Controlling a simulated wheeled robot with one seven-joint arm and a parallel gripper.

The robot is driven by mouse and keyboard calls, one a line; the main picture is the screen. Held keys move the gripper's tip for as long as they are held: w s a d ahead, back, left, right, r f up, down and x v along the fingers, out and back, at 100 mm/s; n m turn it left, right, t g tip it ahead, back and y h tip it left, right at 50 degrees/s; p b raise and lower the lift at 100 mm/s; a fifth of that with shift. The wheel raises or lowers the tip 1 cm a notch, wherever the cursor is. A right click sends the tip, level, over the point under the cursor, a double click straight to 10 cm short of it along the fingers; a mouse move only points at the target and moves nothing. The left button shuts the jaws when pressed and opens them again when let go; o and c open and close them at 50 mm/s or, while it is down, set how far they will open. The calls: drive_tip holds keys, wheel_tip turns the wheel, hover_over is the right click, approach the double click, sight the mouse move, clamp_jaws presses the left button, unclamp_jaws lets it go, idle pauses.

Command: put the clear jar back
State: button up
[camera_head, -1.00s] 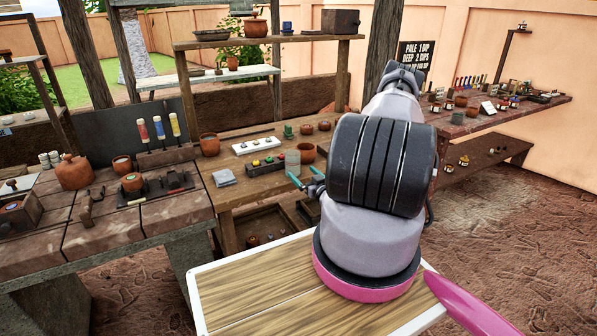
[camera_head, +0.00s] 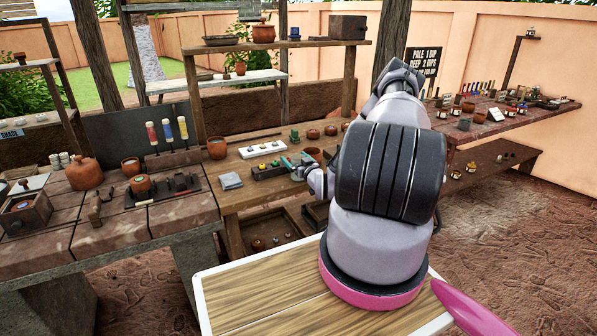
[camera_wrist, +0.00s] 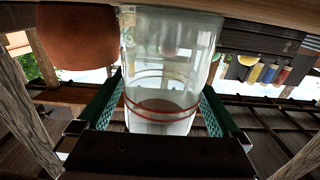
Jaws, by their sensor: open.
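The clear jar (camera_wrist: 172,60) fills the middle of the wrist view, which looks upside down. It is see-through, with thin red rings and something pale and brownish visible through it. My gripper (camera_wrist: 160,112) is open, with one green finger on each side of the jar. I cannot tell whether either finger touches it. In the head view my gripper (camera_head: 298,162) is at the middle wooden bench (camera_head: 236,196), beside a clay pot (camera_head: 314,154). The jar is hard to make out there among the fingers and my arm.
A shelf (camera_head: 275,43) spans above the bench. Several small pots stand behind. A crowded bench (camera_head: 500,118) stands at right.

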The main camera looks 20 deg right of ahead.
drive_tip(key=shift+w, duration=0.5)
drive_tip(key=c, duration=1.5)
wheel_tip(320, 180, up, 10)
drive_tip(key=shift+c, duration=0.2)
drive_tip(key=s+a+r, duration=0.2)
drive_tip(key=s+a, duration=0.1)
drive_tip(key=a, duration=0.4)
drive_tip(key=s+a+r, duration=0.2)
drive_tip(key=a, duration=0.5)
drive_tip(key=s+r, duration=0.2)
drive_tip(key=s, duration=0.4)
drive_tip(key=shift+a+h, duration=0.3)
drive_tip(key=shift+a, duration=0.05)
